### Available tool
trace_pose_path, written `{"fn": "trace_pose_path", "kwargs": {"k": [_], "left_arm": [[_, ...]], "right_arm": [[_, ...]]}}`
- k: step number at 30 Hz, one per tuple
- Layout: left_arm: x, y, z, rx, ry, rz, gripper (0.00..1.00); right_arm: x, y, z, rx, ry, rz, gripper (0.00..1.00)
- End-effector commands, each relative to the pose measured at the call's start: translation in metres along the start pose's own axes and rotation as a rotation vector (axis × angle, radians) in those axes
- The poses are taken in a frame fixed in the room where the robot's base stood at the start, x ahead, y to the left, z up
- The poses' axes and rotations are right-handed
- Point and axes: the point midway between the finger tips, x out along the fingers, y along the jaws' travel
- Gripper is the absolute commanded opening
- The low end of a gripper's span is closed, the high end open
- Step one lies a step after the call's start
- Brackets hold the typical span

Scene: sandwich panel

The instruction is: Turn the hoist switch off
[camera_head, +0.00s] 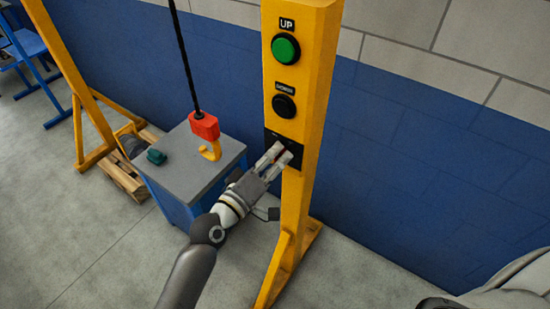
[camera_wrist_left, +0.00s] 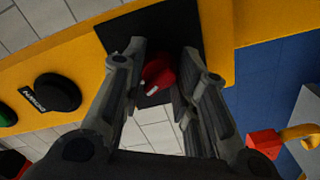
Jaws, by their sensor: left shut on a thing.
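The hoist switch is a red knob (camera_wrist_left: 158,76) on a black plate (camera_wrist_left: 185,30), set in the yellow post (camera_head: 301,60). In the head view the black plate (camera_head: 292,162) sits below the two buttons, and the knob is mostly hidden by my gripper. My left gripper (camera_head: 283,153) reaches the plate from the lower left. In the left wrist view its fingers (camera_wrist_left: 160,65) stand on either side of the red knob and are shut on it. Exact finger contact is partly hidden. My right gripper is not in view.
Above the plate are a green UP button (camera_head: 286,49) and a black button (camera_head: 284,105). To the left, a red hoist block with a yellow hook (camera_head: 208,130) hangs over a grey-topped blue cabinet (camera_head: 185,165). A blue wall stands behind.

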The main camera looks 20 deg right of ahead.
Motion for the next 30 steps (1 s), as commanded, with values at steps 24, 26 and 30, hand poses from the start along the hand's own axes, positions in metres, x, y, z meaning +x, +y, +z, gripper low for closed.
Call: {"fn": "trace_pose_path", "kwargs": {"k": [24,26,30], "left_arm": [[-0.039,-0.002,0.001,0.002,-0.002,-0.003,0.51],[-0.053,-0.002,0.001,0.002,-0.002,-0.004,0.51],[-0.083,-0.002,0.001,0.002,-0.001,-0.003,0.51]], "right_arm": [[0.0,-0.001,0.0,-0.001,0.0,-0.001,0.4],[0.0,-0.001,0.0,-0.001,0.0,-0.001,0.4],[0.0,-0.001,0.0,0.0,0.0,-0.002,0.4]]}}
